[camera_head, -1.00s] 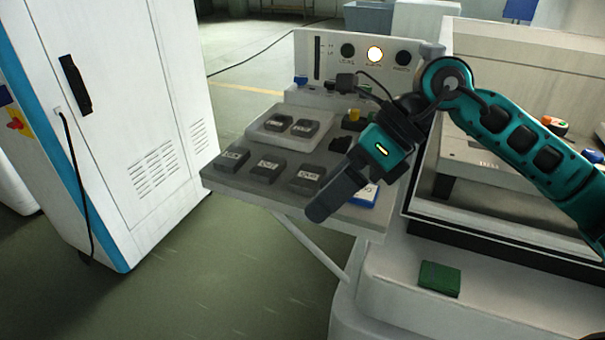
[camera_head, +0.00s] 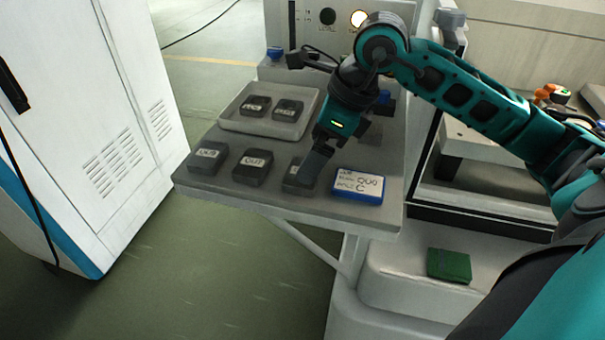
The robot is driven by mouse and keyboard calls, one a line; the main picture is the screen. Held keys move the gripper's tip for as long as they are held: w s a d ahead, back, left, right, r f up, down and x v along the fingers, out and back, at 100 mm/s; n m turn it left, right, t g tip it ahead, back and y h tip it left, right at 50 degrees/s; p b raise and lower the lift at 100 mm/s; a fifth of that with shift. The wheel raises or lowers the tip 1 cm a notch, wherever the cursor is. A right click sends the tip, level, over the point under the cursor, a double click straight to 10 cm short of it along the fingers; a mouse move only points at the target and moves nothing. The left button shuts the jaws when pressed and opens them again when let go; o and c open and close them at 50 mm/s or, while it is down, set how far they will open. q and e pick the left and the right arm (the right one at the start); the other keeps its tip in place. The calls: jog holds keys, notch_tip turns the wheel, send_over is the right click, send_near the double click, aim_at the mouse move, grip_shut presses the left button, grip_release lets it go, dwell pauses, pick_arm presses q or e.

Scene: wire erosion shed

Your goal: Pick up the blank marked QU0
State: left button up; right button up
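Dark blanks with white labels lie on the grey shelf (camera_head: 228,197). The front row holds a left blank (camera_head: 207,157), a middle blank (camera_head: 252,167) and a right blank (camera_head: 294,178). Two more, a left one (camera_head: 255,106) and a right one (camera_head: 288,110), sit in a pale tray (camera_head: 233,121). Their labels are too small to read surely; I cannot tell which is QU0. My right gripper (camera_head: 308,176) points down at the front row's right blank and partly hides it. Its fingers overlap in this view, so opening and contact are unclear. My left gripper is out of view.
A blue-edged card (camera_head: 357,186) reading QU0 and C lies right of the gripper. A panel with a lit lamp (camera_head: 359,18) stands behind the shelf. A white cabinet (camera_head: 75,110) stands left. A green block (camera_head: 449,265) lies on the lower ledge.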

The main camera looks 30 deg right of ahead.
jog(key=shift+w+x, duration=0.2)
jog(key=shift+x, duration=2.55)
jog(key=shift+d+r, duration=0.1)
jog(key=shift+r, duration=0.1)
jog(key=c, duration=1.5)
